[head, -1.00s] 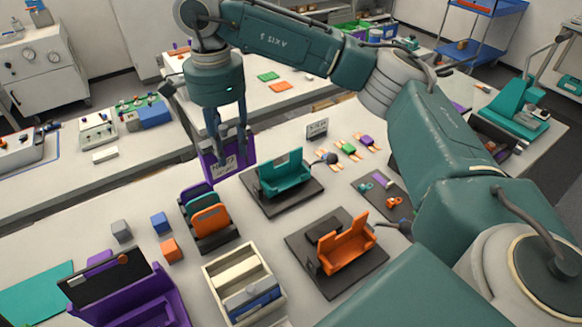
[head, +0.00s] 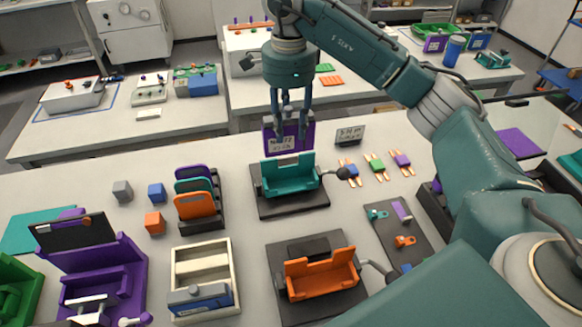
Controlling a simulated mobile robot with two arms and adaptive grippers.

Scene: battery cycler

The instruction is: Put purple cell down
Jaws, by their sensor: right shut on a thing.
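My right gripper (head: 291,108) hangs pointing down with its fingers shut on a flat purple cell (head: 303,138). An orange holder (head: 320,280) stands nearer, also on a dark base. My left gripper is not in view.
A rack with purple, teal and orange panels (head: 196,205) stands left of the teal holder. Blue, grey and orange cubes (head: 154,222) lie farther left. A small display (head: 350,134) stands right of the cell. A cream tray (head: 204,255) is in front.

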